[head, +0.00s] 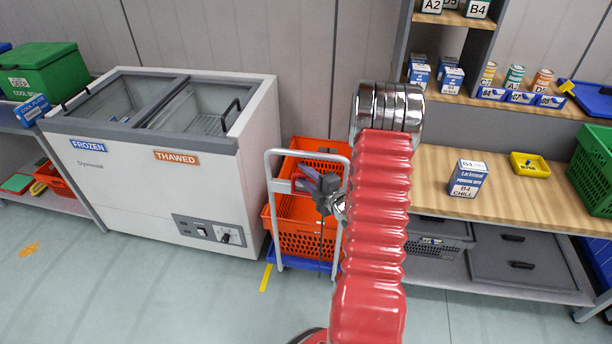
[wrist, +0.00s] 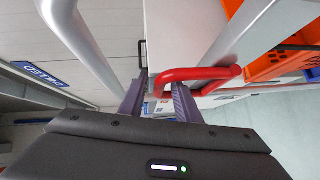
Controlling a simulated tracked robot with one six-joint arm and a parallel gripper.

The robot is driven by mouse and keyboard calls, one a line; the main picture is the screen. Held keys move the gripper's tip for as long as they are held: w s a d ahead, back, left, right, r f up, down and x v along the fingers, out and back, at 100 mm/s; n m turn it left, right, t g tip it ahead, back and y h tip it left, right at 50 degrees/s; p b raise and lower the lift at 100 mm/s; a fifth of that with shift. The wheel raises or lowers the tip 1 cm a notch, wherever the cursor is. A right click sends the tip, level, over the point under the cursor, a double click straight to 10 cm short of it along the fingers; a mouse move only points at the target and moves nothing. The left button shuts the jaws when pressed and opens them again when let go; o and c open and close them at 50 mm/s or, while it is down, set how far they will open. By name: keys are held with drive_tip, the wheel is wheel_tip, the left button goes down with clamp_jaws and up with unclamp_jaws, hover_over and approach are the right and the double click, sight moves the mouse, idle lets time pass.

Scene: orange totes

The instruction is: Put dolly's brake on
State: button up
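The dolly (head: 276,190) stands between the freezer and the bench, with a pale grey upright frame and a blue base. It carries stacked orange totes (head: 318,146). My gripper (head: 308,182) is at the dolly's upright frame, partly hidden by my own red arm sleeve. In the wrist view, its two purple fingers (wrist: 158,100) are spread apart. A red bar lever (wrist: 205,73) on the frame has its near end between or just beyond the fingertips. I cannot tell whether they touch it. The frame's pale tubes (wrist: 85,45) run past on both sides.
The white freezer (head: 150,185) stands close on the left of the dolly. The wooden bench (head: 430,195) is on the right, with a grey basket (head: 440,238) on its lower shelf. A yellow line (head: 266,278) marks the floor. The floor in front is clear.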

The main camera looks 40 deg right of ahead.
clamp_jaws()
idle(0.3)
